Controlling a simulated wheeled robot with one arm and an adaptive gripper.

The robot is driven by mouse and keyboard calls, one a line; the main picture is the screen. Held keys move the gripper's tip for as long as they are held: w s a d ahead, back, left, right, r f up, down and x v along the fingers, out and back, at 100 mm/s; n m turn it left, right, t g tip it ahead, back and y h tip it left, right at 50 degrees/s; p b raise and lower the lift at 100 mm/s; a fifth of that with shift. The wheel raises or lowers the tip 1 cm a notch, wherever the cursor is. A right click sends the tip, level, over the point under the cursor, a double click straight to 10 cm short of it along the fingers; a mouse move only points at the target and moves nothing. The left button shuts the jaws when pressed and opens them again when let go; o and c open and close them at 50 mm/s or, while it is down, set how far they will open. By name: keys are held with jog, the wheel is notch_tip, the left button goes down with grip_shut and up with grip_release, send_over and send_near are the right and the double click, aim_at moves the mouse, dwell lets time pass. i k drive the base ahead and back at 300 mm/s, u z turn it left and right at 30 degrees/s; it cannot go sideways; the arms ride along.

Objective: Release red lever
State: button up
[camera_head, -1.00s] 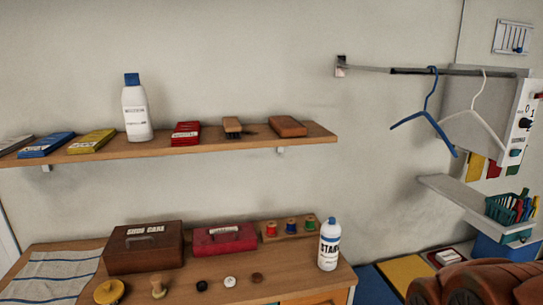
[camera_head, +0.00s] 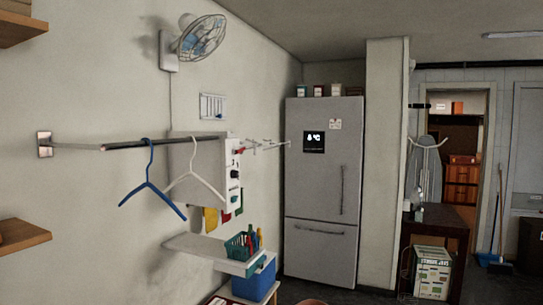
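A white wall box (camera_head: 190,155) with a control panel on its right side hangs behind the clothes rail. A small red part (camera_head: 239,151), which looks like the red lever, sticks out near the top of that panel. It is too small to tell its position. A black knob (camera_head: 235,174) sits below it on the same panel. My gripper is not in view, so I cannot see whether it is open or shut.
A rail holds a blue hanger (camera_head: 150,185) and a white hanger (camera_head: 194,180) in front of the box. A grey fridge (camera_head: 322,200) stands beyond. Dark floor shows at right.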

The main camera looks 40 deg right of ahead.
aim_at(234, 152)
jog(key=z, duration=0.8)
jog(key=k, duration=0.6)
jog(key=z, duration=0.45)
jog(key=i, duration=1.55)
jog(key=u, duration=1)
jog(key=i, duration=0.25)
jog(key=u, duration=0.2)
